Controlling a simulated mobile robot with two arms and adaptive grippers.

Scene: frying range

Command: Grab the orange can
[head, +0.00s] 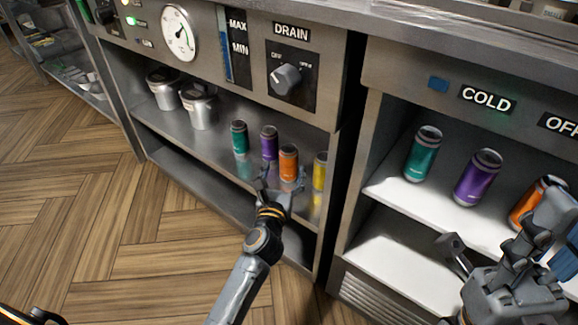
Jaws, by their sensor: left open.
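An orange can (288,160) stands upright on the left cabinet's upper shelf, between a purple can (269,142) and a yellow can (319,172). My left gripper (281,178) is open just in front of this orange can, and its fingers overlap the can's lower part; I cannot tell whether they touch it. A second orange can (527,206) stands on the cold shelf at the right, partly hidden by my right gripper (503,230).
A teal can (239,137) stands left on the same shelf, with two metal pots (201,106) farther left. The cold shelf (395,192) also holds a teal can (423,154) and a purple can (478,178). A dark upright gap separates the cabinets. Wooden floor lies open at left.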

